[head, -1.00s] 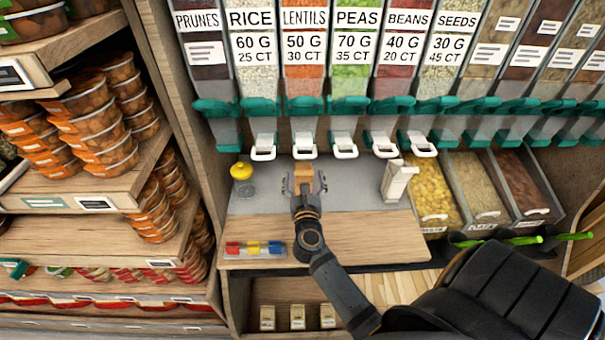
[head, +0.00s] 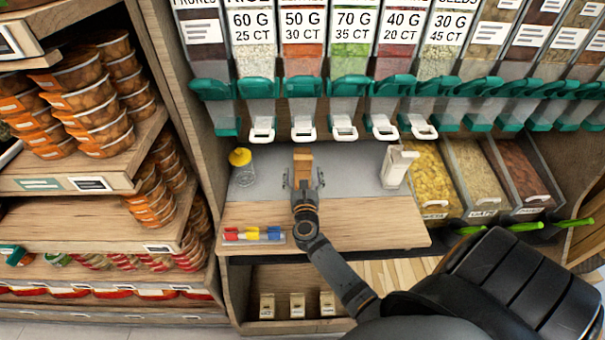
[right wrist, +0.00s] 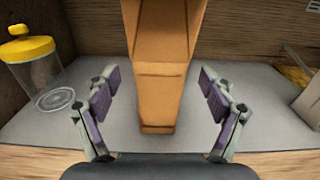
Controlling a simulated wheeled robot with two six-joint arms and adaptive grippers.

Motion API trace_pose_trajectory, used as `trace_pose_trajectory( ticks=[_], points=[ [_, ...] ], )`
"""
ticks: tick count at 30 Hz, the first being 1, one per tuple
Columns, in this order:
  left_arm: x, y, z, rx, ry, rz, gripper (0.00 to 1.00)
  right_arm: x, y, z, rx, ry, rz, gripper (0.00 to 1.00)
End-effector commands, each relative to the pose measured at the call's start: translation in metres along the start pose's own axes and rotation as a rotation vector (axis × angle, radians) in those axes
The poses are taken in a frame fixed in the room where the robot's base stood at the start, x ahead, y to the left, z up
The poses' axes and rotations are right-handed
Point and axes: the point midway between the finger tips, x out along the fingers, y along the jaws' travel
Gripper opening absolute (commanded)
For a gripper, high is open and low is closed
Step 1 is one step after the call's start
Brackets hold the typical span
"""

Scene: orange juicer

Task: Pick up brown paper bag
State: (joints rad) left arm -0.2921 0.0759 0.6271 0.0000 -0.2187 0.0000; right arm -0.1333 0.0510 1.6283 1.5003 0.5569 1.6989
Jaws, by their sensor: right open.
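The brown paper bag (head: 303,164) stands upright on the grey surface (head: 350,172) below the dispensers. In the right wrist view the bag (right wrist: 162,65) rises in the middle, between the two purple-padded fingers. My right gripper (head: 303,182) is open, with one finger on each side of the bag's near end; it also shows in the right wrist view (right wrist: 160,105). Gaps show between both fingers and the bag. My left gripper is not in view.
A yellow-lidded jar (head: 242,165) stands left of the bag. A white box-like device (head: 396,166) stands to its right. Coloured markers (head: 252,234) lie on the wooden front ledge. Dispensers with white-rimmed spouts (head: 303,128) hang above and behind.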

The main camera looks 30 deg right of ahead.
Motion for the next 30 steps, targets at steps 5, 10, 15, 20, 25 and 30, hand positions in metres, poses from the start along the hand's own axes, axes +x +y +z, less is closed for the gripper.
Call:
trace_pose_trajectory(
  ticks=[5, 10, 15, 20, 25, 30],
  points=[
    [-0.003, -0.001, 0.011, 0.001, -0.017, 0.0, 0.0, 0.034, 0.0, 0.002, -0.002, -0.002, 0.001, 0.83],
    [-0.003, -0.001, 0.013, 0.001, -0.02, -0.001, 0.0, 0.046, 0.0, 0.001, 0.0, 0.0, 0.0, 0.83],
    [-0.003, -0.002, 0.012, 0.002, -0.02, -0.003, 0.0, 0.046, 0.0, 0.001, -0.001, 0.0, 0.001, 0.83],
    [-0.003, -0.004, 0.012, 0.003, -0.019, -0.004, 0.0, 0.046, 0.0, 0.001, -0.001, 0.0, 0.001, 0.62],
    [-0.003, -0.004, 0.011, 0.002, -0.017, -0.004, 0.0, 0.046, 0.0, 0.001, -0.001, 0.0, 0.001, 0.39],
    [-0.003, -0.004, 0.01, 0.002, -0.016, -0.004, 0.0, 0.046, 0.0, 0.001, -0.001, -0.001, 0.001, 0.18]
  ],
)
